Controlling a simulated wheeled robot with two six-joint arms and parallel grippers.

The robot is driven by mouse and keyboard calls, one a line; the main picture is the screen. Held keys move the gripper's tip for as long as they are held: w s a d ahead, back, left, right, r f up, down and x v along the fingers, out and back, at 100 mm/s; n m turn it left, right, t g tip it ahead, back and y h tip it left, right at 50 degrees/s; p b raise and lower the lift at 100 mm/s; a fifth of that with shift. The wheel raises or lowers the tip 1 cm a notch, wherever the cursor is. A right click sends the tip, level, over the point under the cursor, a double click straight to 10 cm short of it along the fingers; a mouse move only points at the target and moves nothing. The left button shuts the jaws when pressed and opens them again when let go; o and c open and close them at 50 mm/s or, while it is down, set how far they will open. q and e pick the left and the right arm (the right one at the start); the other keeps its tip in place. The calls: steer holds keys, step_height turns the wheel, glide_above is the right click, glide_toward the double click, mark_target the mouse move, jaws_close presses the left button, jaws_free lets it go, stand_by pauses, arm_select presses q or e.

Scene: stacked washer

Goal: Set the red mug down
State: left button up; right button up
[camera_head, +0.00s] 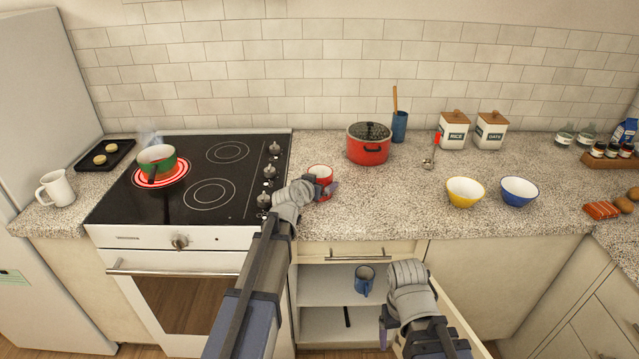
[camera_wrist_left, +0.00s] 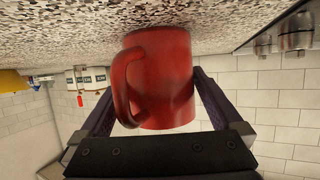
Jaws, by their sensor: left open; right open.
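The red mug (camera_head: 320,173) stands on the granite counter just right of the stove. In the left wrist view, which shows the counter at the top, the mug (camera_wrist_left: 160,80) is between the two fingers of my left gripper (camera_wrist_left: 153,110), with its handle to the left. My left gripper (camera_head: 318,188) is open around the mug; the mug's base appears to rest on the counter. My right gripper (camera_head: 385,325) is open and low in front of the open cabinet; its fingers are partly hidden.
A red pot (camera_head: 368,150) stands behind and right of the mug. A blue mug (camera_head: 364,281) sits in the open cabinet (camera_head: 325,290). Counter right of the mug is clear up to the yellow bowl (camera_head: 465,192).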

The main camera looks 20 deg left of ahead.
arm_select(q)
steer(key=shift+r, duration=0.1)
steer(key=shift+s+r+p, duration=0.25)
steer(key=shift+s+p, duration=0.05)
steer(key=shift+p, duration=0.05)
steer(key=p+v, duration=0.4)
steer(key=v, duration=0.7)
steer(key=shift+s, duration=0.2)
arm_select(e)
step_height(320, 180, up, 5)
steer(key=shift+f, duration=0.1)
steer(key=shift+o, duration=0.2)
